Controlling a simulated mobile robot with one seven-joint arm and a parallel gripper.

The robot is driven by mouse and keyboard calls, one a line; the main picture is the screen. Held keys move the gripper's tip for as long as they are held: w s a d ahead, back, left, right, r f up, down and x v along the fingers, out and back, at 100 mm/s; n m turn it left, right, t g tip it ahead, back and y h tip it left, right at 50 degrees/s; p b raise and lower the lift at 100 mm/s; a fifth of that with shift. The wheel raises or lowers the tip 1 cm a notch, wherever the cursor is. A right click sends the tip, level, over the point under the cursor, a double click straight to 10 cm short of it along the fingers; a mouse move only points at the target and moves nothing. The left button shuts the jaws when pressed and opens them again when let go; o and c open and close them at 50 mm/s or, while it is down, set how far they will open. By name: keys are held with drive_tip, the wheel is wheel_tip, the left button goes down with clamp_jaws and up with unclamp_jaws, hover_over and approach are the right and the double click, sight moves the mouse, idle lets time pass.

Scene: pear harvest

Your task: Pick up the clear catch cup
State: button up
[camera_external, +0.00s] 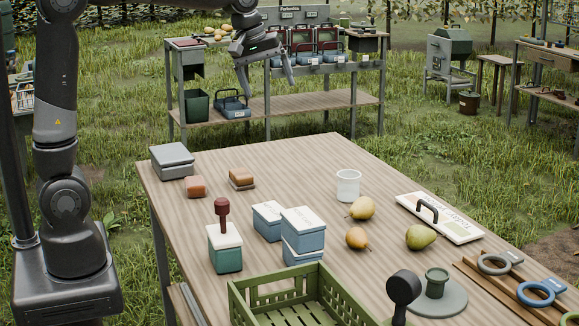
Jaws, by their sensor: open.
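A pale, whitish cup (348,186) stands upright on the wooden table, right of the middle; it looks like the catch cup, though its clearness is hard to tell. A pear (361,208) lies close to its lower right. My gripper (266,88) is open and empty, raised above the far side of the table. It is up and to the left of the cup in the picture, well apart from it. The fingers point down, with a back bench behind them.
Two more pears (421,237) lie near the cup, beside a white board with a dark handle (440,216). Blue-and-white boxes (302,236) stand left of them. A green crate (240,301) is at the front. The table's far middle (300,160) is clear.

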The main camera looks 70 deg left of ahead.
drive_tip(key=w+a+f+n, duration=0.3)
drive_tip(key=w+n, duration=0.1)
drive_tip(key=w, duration=0.5)
drive_tip(key=n+g, duration=0.2)
drive_tip(key=n, duration=0.5)
approach(349, 185)
drive_tip(key=f+n, duration=0.1)
drive_tip(key=f, duration=0.1)
drive_tip(key=w+a+f+n, duration=0.1)
drive_tip(key=f, duration=0.1)
drive_tip(key=w+a+f+n, duration=0.1)
drive_tip(key=f+n, duration=0.1)
drive_tip(key=shift+w+a+f+g, duration=0.1)
drive_tip(key=shift+a+f+g, duration=0.05)
drive_tip(key=shift+a+g, duration=0.15)
drive_tip(key=shift+w+d+f, duration=0.1)
drive_tip(key=shift+w+f, duration=0.05)
drive_tip(key=shift+f, duration=0.75)
drive_tip(key=shift+w+a+f, duration=0.1)
drive_tip(key=shift+w+f, duration=0.1)
drive_tip(key=shift+f, duration=0.7)
drive_tip(key=shift+w+d+f, duration=0.1)
drive_tip(key=shift+w+f, duration=0.05)
drive_tip(key=shift+f, duration=0.75)
drive_tip(key=shift+c, duration=0.4)
drive_tip(key=c, duration=1)
drive_tip(key=shift+r, duration=0.15)
